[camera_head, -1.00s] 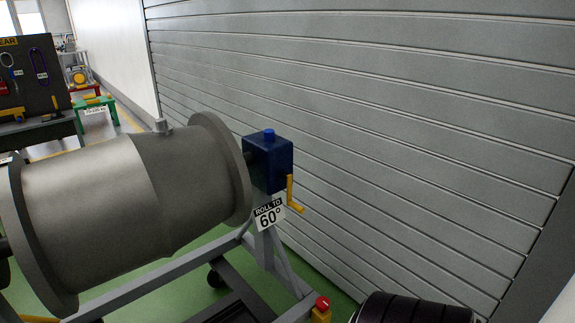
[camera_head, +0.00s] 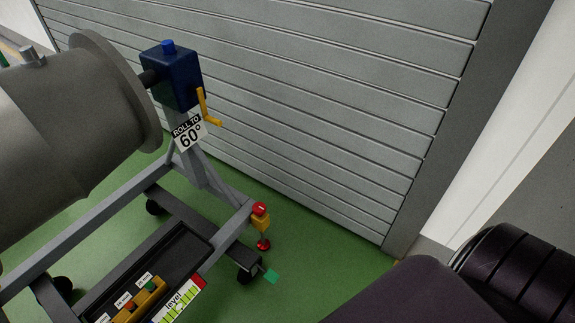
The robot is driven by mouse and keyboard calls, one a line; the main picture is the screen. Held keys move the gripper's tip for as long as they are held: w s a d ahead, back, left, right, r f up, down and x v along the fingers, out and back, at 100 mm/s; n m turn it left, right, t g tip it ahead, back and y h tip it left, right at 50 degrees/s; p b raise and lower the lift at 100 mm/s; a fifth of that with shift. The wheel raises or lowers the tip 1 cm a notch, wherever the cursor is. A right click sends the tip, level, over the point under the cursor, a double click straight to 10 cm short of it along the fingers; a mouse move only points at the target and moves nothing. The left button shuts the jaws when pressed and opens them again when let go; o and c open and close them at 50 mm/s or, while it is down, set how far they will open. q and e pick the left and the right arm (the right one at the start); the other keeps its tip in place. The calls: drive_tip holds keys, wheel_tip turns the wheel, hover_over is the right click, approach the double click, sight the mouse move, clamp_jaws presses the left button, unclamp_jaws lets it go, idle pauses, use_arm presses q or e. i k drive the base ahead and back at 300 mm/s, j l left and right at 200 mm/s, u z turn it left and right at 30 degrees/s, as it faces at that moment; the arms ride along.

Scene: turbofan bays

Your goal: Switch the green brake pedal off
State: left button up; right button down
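The green brake pedal (camera_head: 271,276) is a small flat green tab low by the floor. It sticks out beside the black caster (camera_head: 245,273) at the near right corner of the grey engine stand (camera_head: 110,211). Its tilt is too small to make out. Neither of my grippers is in view. Dark rounded parts at the lower right look like my own arm.
A grey engine cylinder (camera_head: 60,130) lies on the stand. A blue gearbox (camera_head: 172,75) with a yellow crank (camera_head: 206,106) sits at its end. A red-topped yellow post (camera_head: 261,216) stands above the pedal. A grey shutter (camera_head: 330,90) closes the back. Green floor (camera_head: 335,270) is clear right of the pedal.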

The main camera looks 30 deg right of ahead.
sight(270, 276)
drive_tip(key=l+z, duration=0.1)
drive_tip(key=z, duration=0.65)
